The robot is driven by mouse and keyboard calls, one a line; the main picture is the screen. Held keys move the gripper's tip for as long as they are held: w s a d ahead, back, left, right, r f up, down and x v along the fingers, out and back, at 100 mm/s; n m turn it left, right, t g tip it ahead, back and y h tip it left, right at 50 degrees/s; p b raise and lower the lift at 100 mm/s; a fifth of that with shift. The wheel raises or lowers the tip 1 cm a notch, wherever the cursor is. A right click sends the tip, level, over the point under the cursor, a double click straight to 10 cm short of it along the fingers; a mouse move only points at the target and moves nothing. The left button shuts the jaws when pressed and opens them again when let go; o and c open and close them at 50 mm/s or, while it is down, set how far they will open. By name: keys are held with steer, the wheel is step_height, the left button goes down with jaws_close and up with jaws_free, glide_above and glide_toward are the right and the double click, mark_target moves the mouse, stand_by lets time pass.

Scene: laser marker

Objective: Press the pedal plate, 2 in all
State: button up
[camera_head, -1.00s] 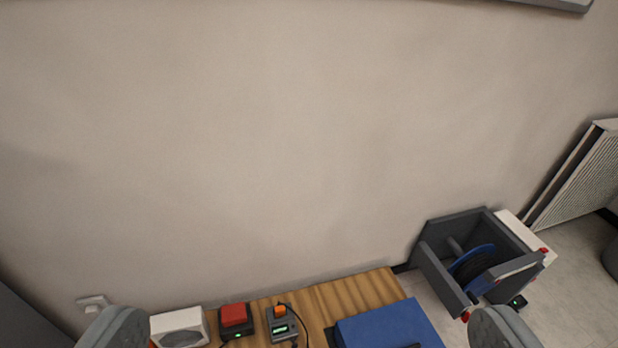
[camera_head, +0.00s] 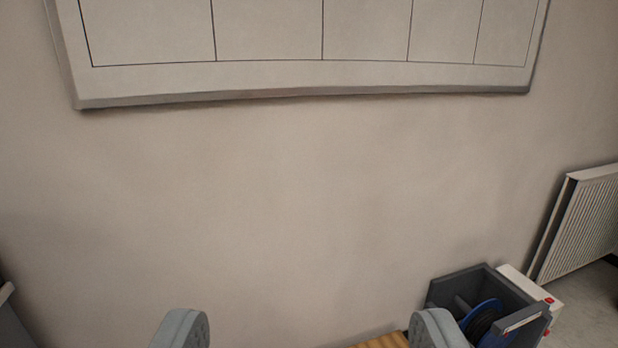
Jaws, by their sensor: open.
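My gripper (camera_head: 310,328) shows at the bottom edge as two grey, widely separated fingertips. It is open with nothing between them. Bare wall lies beyond the fingertips, with a strip of the wooden table top (camera_head: 380,341) just showing low between them. I see no pedal plate in this view; most of the table is below the frame.
A large white panelled board (camera_head: 300,75) hangs on the wall across the top. A dark open box with a blue reel (camera_head: 483,318) stands at the lower right, partly behind the right fingertip. A white radiator (camera_head: 582,225) is at the far right.

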jaws_close()
stand_by(1.4)
